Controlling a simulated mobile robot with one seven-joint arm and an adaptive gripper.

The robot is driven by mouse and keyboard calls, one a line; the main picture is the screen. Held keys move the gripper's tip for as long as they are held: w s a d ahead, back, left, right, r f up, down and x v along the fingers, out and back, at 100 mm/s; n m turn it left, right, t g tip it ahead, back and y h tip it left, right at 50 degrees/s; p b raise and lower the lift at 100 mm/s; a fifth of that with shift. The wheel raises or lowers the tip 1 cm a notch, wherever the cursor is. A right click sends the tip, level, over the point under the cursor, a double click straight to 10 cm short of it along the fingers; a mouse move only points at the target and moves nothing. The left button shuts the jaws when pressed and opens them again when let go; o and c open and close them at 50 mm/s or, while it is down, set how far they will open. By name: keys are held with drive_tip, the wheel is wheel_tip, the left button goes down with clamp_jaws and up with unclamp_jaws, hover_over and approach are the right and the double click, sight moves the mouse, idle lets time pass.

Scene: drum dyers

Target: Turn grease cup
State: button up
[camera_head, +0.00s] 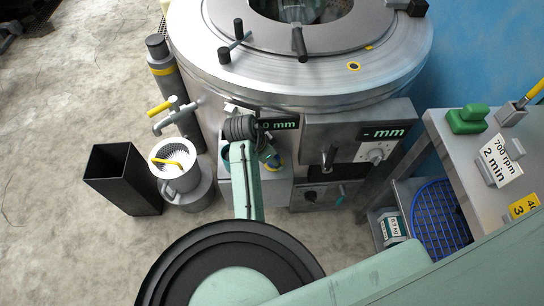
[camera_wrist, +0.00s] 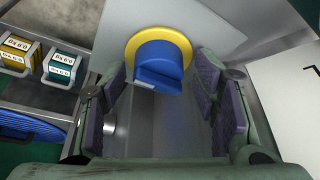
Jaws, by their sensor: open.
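A blue knob (camera_wrist: 157,66) with a raised grip bar sits on a yellow ring (camera_wrist: 132,52) on a grey panel in the wrist view; it looks like the grease cup. In the wrist view my gripper (camera_wrist: 161,88) is open, with one purple-padded finger on each side of and below the knob. The knob lies just beyond the fingertips, roughly between them. I cannot tell whether a finger touches it.
The large steel drum machine (camera_head: 300,75) stands behind, with a control box (camera_head: 355,140) at right. A steel bench (camera_head: 470,175) with a green block (camera_head: 467,119) stands at right.

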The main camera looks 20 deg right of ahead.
drive_tip(key=v, duration=0.7)
drive_tip(key=shift+r, duration=0.2)
drive_tip(key=shift+a, duration=0.1)
idle(0.8)
